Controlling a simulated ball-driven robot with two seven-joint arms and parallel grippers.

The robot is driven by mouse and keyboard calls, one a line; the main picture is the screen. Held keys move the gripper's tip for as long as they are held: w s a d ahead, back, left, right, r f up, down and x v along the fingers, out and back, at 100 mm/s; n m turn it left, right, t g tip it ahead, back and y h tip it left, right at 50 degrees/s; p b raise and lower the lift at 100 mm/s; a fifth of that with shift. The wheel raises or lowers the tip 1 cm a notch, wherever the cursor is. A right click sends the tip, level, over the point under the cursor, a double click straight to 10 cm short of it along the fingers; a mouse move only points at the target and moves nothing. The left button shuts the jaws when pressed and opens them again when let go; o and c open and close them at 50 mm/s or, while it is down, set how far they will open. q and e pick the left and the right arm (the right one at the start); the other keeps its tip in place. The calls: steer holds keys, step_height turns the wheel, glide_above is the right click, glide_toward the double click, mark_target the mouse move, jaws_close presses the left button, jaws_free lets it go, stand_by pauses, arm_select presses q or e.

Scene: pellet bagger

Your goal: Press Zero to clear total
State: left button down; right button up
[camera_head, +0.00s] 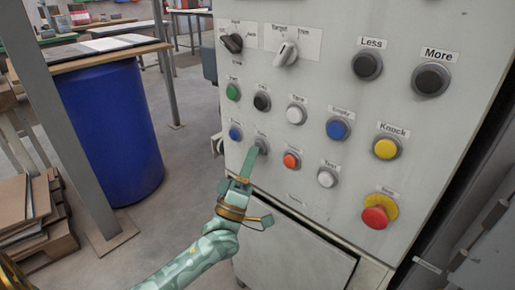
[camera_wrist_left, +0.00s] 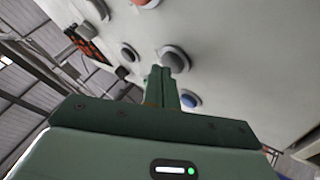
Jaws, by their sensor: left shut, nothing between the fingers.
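A light grey control panel (camera_head: 330,70) carries rows of labelled round buttons. My left gripper (camera_head: 252,153), green with a brass-coloured band, has its closed fingers pointing up at a grey button (camera_head: 262,146) in the lower row. The fingertips overlap its left edge; I cannot tell if they touch it. The small label above it is too blurred to read surely as Zero. In the left wrist view the closed fingertips (camera_wrist_left: 160,73) are beside the grey button (camera_wrist_left: 176,59), and a blue button (camera_wrist_left: 190,99) is close by. My right gripper is not in view.
Close to the fingers are a blue button (camera_head: 235,132), an orange button (camera_head: 291,160) and a black button (camera_head: 262,102). A red mushroom button (camera_head: 376,217) sits lower right. A blue drum (camera_head: 110,130) stands left of the panel, with open floor between.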

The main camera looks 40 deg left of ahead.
arm_select(q)
steer(key=shift+w, duration=0.15)
steer(key=shift+s+p, duration=0.4)
steer(key=shift+s, duration=0.35)
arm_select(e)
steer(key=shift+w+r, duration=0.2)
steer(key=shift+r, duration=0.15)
